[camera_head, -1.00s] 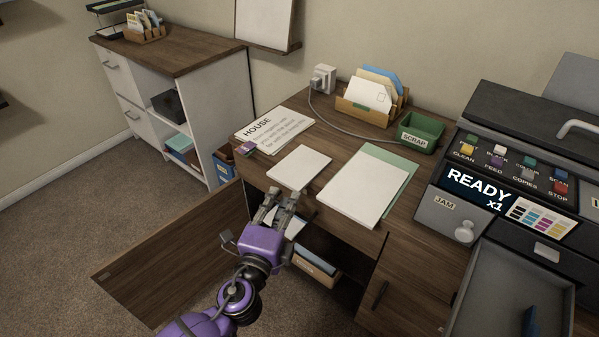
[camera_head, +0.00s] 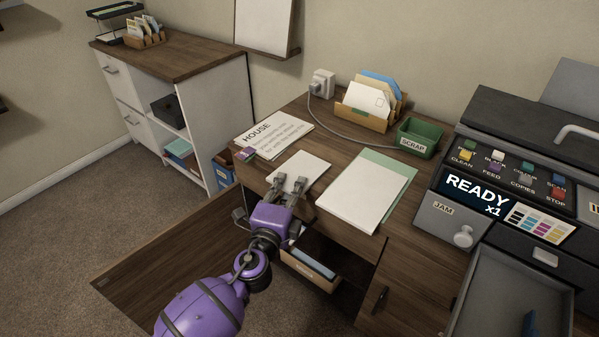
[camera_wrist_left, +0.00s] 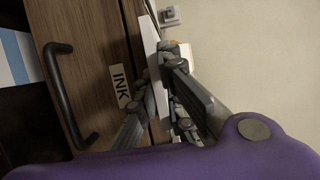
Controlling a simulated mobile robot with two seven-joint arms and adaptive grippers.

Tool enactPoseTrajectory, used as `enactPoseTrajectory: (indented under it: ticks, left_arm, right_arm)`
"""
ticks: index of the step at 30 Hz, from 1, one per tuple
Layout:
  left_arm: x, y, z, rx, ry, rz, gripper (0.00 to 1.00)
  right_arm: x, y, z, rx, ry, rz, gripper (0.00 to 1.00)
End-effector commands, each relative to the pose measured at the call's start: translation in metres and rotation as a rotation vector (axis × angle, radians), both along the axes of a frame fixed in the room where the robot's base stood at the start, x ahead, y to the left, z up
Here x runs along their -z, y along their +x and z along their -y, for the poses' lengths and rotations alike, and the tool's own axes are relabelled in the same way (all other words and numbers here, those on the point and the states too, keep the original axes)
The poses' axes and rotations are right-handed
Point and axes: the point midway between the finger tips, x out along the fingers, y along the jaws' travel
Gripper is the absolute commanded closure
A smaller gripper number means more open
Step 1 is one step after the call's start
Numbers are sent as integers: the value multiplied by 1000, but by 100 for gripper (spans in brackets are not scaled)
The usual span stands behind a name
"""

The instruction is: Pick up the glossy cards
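A small stack of white cards (camera_head: 306,164), which I take to be the glossy cards, lies at the front edge of the desk. In the left wrist view a white slab (camera_wrist_left: 149,50), apparently this stack, shows nearly edge-on. My left gripper (camera_head: 291,182) is at the stack's near edge, its two fingers apart; its fingers also show in the left wrist view (camera_wrist_left: 157,92), close to the slab's near end. I cannot tell whether they touch it. My right gripper is in neither view.
A larger white paper stack (camera_head: 362,190) lies on a green sheet to the right. A HOUSE sheet (camera_head: 275,130), green SCRAP tray (camera_head: 421,137) and letter holder (camera_head: 366,115) stand behind. A printer (camera_head: 490,190) is at the right. An open drawer (camera_head: 312,270) is below.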

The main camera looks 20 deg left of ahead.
Motion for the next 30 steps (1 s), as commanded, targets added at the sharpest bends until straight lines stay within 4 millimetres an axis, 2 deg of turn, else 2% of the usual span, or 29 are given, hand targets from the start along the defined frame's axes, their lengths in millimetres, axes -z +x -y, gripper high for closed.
enactPoseTrajectory:
  ticks: [11, 16, 21, 23, 30]
  left_arm:
    - [-1, 0, 0, 0, 0, 1, 100]
    - [-11, 0, 0, 1, -2, 3, 100]
    - [-38, 0, 0, 0, -1, 6, 100]
    - [-47, -9, 5, 2, -3, 4, 100]
    - [-100, -53, 27, 3, -5, 3, 100]
  right_arm:
    - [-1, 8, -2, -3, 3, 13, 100]
    - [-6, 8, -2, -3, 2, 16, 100]
    - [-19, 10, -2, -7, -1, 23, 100]
    - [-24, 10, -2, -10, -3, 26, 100]
    - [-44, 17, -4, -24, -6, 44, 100]
